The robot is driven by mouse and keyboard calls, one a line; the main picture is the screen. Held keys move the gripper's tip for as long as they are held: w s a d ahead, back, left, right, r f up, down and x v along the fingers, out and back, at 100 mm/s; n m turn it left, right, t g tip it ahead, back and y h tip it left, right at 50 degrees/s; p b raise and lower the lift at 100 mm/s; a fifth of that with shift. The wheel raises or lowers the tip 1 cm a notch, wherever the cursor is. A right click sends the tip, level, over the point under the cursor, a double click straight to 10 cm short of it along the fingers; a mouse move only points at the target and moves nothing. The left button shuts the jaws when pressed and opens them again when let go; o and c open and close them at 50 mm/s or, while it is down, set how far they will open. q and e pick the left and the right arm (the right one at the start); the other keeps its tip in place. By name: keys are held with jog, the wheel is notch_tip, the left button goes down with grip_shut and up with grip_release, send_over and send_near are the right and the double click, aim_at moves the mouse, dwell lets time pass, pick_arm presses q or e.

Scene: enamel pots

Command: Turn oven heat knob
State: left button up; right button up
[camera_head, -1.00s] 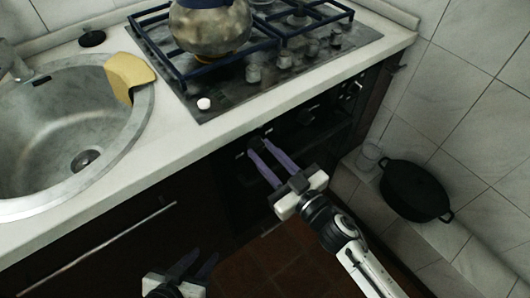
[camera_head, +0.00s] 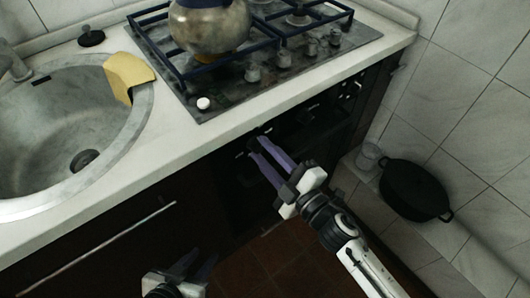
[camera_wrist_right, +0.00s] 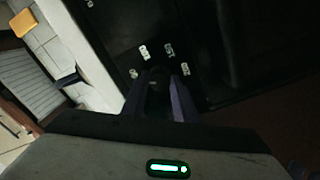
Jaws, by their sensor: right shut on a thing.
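The dark oven control panel (camera_head: 318,110) sits below the counter edge, under the hob. My right gripper (camera_head: 257,147) reaches it with purple fingers, at the panel's left part. In the right wrist view, the fingers (camera_wrist_right: 157,88) are closed around a dark round oven knob (camera_wrist_right: 156,76), with white markings on the black panel around it. The knob is dim and its pointer direction cannot be told. My left gripper (camera_head: 197,266) hangs low at the bottom of the head view, dark fingers apart and empty, away from the oven.
A gas hob (camera_head: 225,95) with a metal kettle (camera_head: 210,28) and its own knobs is above. A sink (camera_head: 60,130) with a yellow cloth (camera_head: 128,75) is at left. A black pot (camera_head: 414,190) and a glass (camera_head: 368,157) stand on the right ledge by the tiled wall.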

jog(key=shift+n, duration=0.9)
jog(key=shift+n+b, duration=0.3)
jog(key=shift+n, duration=1.2)
jog(key=o, duration=1.1)
jog(key=shift+c, duration=0.2)
